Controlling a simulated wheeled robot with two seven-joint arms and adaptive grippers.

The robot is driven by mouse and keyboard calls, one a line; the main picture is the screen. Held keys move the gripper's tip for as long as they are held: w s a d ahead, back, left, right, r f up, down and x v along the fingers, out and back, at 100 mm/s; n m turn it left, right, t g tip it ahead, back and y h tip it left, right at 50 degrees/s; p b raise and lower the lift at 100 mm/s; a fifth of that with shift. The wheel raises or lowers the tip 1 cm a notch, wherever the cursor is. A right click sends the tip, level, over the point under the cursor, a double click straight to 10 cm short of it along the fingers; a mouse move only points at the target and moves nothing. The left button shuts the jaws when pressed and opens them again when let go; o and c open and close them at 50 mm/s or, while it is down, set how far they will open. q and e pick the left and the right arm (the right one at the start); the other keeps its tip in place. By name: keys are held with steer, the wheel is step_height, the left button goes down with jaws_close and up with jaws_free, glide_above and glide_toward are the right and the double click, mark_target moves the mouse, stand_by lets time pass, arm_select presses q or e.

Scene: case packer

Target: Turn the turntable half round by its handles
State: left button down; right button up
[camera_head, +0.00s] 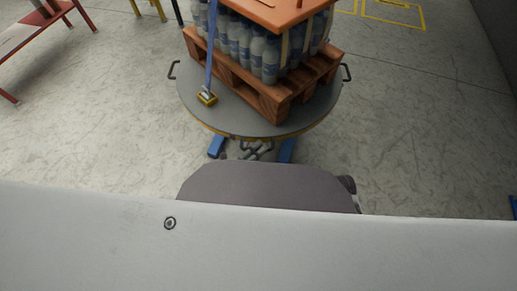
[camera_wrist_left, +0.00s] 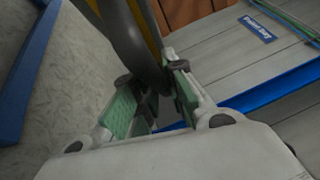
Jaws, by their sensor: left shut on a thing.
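The round grey turntable (camera_head: 238,120) with a yellow lower rim stands ahead in the head view. It bears a wooden pallet (camera_head: 272,98) of wrapped bottles (camera_head: 245,48). Dark handles stick out at its left (camera_head: 172,70) and right (camera_head: 347,73) edges. My left gripper (camera_head: 257,147) shows small and partly hidden below the front rim. In the left wrist view, its green-padded fingers (camera_wrist_left: 160,100) are shut on a dark bar, which looks like a turntable handle (camera_wrist_left: 166,82); the fingers hide much of it. My right gripper is not in view.
Blue legs (camera_head: 216,146) show under the turntable. A blue strap or pole ends at a small yellow block (camera_head: 207,98) on its top. A red frame (camera_head: 45,40) stands at the upper left.

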arm_select(q)
steer(key=c, duration=1.7)
jaws_free()
steer(key=shift+v, duration=6)
